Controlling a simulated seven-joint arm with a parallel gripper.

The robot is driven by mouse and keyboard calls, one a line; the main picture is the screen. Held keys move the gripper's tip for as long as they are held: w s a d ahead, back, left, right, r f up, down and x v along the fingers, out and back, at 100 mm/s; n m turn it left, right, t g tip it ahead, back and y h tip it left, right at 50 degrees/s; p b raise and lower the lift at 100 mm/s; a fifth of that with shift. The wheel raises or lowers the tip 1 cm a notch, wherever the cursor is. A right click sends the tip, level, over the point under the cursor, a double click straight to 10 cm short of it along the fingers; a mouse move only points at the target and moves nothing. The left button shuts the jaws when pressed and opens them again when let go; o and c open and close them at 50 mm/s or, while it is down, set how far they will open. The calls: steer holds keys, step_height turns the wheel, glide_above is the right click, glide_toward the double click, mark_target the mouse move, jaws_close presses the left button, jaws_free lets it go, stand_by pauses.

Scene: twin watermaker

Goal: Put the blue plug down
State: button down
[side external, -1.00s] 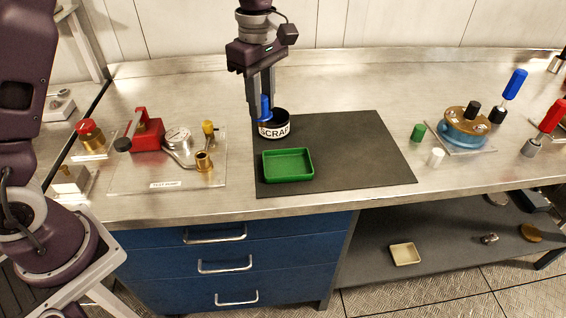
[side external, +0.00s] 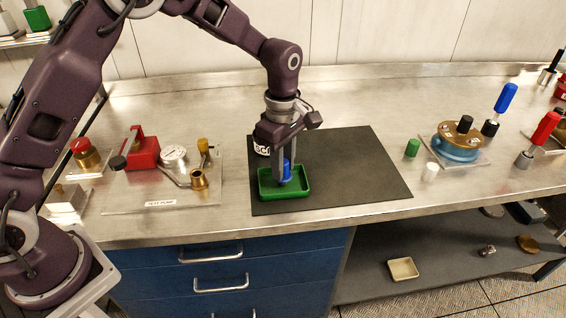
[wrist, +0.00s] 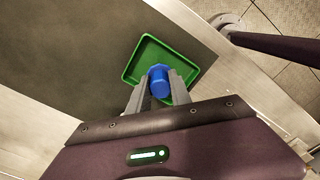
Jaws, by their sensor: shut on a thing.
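The blue plug (side external: 287,168) is between the fingers of my gripper (side external: 284,178), which is shut on it. It is over the green tray (side external: 266,193), inside the outline of its rim. In the wrist view the blue plug (wrist: 159,82) shows between the two grey fingertips of my gripper (wrist: 158,90), with the green tray (wrist: 136,60) around and below it. I cannot tell whether the plug touches the tray floor.
The tray stands on a dark mat (side external: 350,165); the mat's right part is clear. The scrap cup (side external: 262,148) is behind, mostly hidden by my gripper. A test pump (side external: 141,147) stands left. A green plug (side external: 412,148) and a white plug (side external: 430,172) stand right.

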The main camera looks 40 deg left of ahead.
steer(key=c, duration=1.2)
jaws_free()
steer(key=shift+f, duration=0.1)
steer(key=shift+o, duration=0.2)
step_height(320, 180, up, 12)
